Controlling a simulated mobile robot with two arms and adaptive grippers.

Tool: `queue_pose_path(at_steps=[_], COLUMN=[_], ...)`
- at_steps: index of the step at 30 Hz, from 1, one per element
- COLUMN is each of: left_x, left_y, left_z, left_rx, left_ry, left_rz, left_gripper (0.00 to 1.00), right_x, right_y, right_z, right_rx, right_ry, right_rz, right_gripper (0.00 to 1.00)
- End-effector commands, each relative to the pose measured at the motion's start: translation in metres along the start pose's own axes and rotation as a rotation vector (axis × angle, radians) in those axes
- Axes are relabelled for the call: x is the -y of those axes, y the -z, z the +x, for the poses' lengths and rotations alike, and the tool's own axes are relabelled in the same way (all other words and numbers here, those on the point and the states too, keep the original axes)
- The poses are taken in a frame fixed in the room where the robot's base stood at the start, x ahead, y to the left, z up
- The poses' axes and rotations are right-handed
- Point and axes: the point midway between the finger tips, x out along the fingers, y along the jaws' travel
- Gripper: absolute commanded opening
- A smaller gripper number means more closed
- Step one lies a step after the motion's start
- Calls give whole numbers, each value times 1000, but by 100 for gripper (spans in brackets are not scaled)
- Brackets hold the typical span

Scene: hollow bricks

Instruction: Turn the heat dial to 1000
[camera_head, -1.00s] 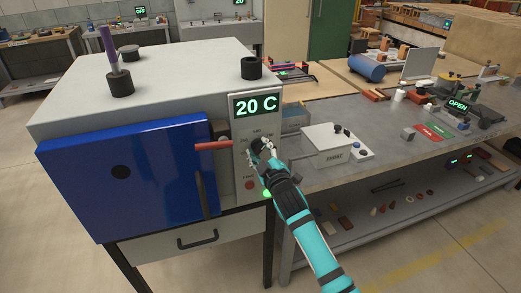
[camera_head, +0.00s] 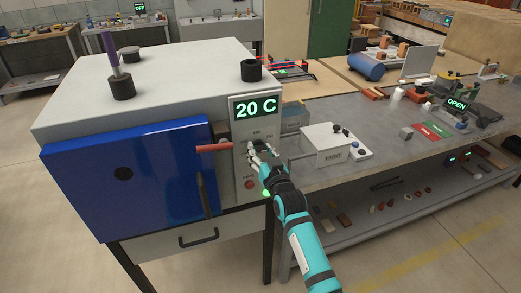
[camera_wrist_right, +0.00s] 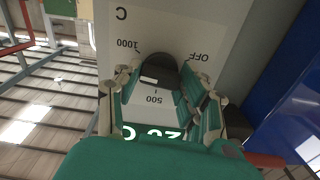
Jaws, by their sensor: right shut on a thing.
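The heat dial (camera_wrist_right: 160,68) is a dark round knob on the furnace's pale panel, with OFF, 500 and 1000 marked around it. The right wrist view shows it upside down. A small white mark shows on the knob on the side facing the 500 label (camera_wrist_right: 154,99). My right gripper (camera_head: 255,149) is at the panel below the display (camera_head: 257,107), which reads 20 C. In the right wrist view its fingers lie on both sides of the dial, shut on it. The gripper hides most of the dial in the head view. My left gripper is out of view.
The blue furnace door (camera_head: 130,178) is left of the panel, with a red bar (camera_head: 214,148) sticking out close to my gripper. A red button (camera_head: 249,184) sits below the dial. The workbench (camera_head: 390,150) with a white box (camera_head: 325,143) stands to the right.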

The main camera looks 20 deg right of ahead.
Motion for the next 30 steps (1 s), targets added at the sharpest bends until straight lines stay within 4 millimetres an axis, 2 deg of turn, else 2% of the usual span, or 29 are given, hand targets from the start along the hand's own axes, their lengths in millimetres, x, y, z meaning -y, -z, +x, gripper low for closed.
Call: queue_pose_path(at_steps=[6, 15, 30], left_x=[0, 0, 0], left_y=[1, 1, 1], left_z=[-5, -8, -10], left_rx=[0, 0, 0], left_ry=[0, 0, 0], left_rz=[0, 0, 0], left_gripper=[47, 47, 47], right_x=[0, 0, 0], right_y=[-2, -3, -4], right_z=[0, 0, -1], right_rx=[7, 7, 8], right_ry=[-1, -1, -1], right_rz=[183, 355, 430], right_gripper=[8, 8, 8])
